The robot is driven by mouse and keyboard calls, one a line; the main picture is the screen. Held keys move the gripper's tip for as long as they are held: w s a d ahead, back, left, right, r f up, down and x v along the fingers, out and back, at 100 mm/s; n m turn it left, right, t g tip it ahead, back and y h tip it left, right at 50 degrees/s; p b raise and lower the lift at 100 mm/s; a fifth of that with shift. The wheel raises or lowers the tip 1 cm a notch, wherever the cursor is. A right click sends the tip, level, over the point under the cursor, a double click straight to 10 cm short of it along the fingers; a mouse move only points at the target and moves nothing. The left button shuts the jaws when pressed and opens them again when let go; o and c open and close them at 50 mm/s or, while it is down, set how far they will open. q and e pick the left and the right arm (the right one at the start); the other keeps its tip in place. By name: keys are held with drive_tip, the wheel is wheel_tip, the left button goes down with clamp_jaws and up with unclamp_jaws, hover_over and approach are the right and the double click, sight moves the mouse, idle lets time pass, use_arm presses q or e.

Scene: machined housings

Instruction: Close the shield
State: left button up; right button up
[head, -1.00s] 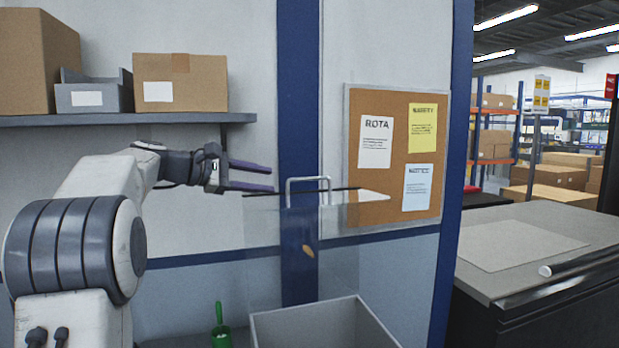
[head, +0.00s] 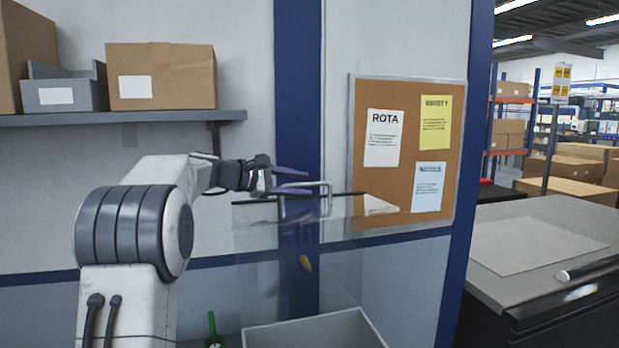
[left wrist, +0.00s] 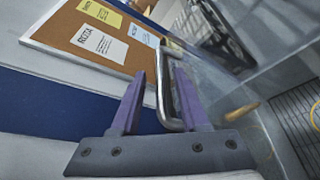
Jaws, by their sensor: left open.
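The shield (head: 350,265) is a clear upright panel with a thin dark top edge, in the middle of the head view. A silver bar handle (head: 326,196) stands at its top. My left gripper (head: 309,181) is open at the handle, its purple fingers level with the bar. In the left wrist view the handle (left wrist: 163,95) lies between the two spread fingers of the gripper (left wrist: 158,70). The bar appears close to the right-hand finger; I cannot tell if they touch. My right gripper is out of view.
Below the shield is an open grey box (head: 300,332). A grey shelf (head: 120,118) with cartons hangs at the left. A cork board (head: 400,190) is on the wall behind. A grey counter (head: 590,222) stands at the right. A green-handled tool (head: 212,325) is low at the left.

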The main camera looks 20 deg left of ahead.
use_arm(q)
drive_tip(key=shift+p+x, duration=0.4)
drive_tip(key=shift+x, duration=1)
clamp_jaws()
idle(0.4)
